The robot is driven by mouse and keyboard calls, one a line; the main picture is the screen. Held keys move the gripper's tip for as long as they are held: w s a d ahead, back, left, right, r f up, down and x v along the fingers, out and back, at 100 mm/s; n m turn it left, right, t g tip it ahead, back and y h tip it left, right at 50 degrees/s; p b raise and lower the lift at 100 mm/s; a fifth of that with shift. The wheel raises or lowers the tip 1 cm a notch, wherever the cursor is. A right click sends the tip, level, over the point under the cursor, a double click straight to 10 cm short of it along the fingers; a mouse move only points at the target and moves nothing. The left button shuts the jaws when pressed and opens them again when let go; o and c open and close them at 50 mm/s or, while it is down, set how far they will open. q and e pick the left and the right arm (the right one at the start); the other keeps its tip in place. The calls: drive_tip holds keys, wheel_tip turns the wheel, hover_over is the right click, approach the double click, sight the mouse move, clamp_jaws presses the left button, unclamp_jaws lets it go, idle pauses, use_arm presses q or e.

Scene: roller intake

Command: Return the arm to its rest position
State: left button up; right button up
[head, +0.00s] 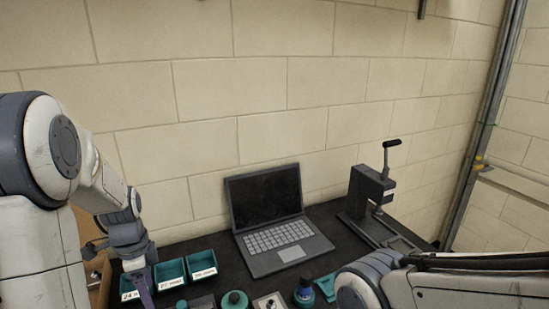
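My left arm comes in from the left and bends down toward the dark bench. Its gripper (146,291) points down in front of the teal bins at the lower left. The bottom edge of the picture cuts near its fingertips, and I cannot tell if it is open or shut or holds anything. My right arm lies across the lower right corner, low and close to the camera. Its gripper is out of view.
An open laptop (281,238) stands mid-bench. Labelled teal bins (171,274) are at left, a lever press (370,192) at right. A teal round item (235,300) and a dark bottle (304,291) are near the front. A block wall (250,90) stands behind.

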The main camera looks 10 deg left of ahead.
use_arm(q)
drive_tip(key=s+d+n+b, duration=0.1)
drive_tip(key=s+d+b, duration=0.1)
drive_tip(key=d, duration=0.8)
drive_tip(key=s+d+n+b, duration=0.1)
drive_tip(key=s+d+b, duration=0.1)
drive_tip(key=d, duration=0.8)
drive_tip(key=s+d+f+n+h+b, duration=0.1)
drive_tip(key=s+d+f+n+b, duration=0.1)
drive_tip(key=s+d, duration=0.7)
drive_tip(key=s+b, duration=0.1)
drive_tip(key=s, duration=0.2)
drive_tip(key=shift+s+f, duration=0.15)
drive_tip(key=shift+s, duration=0.2)
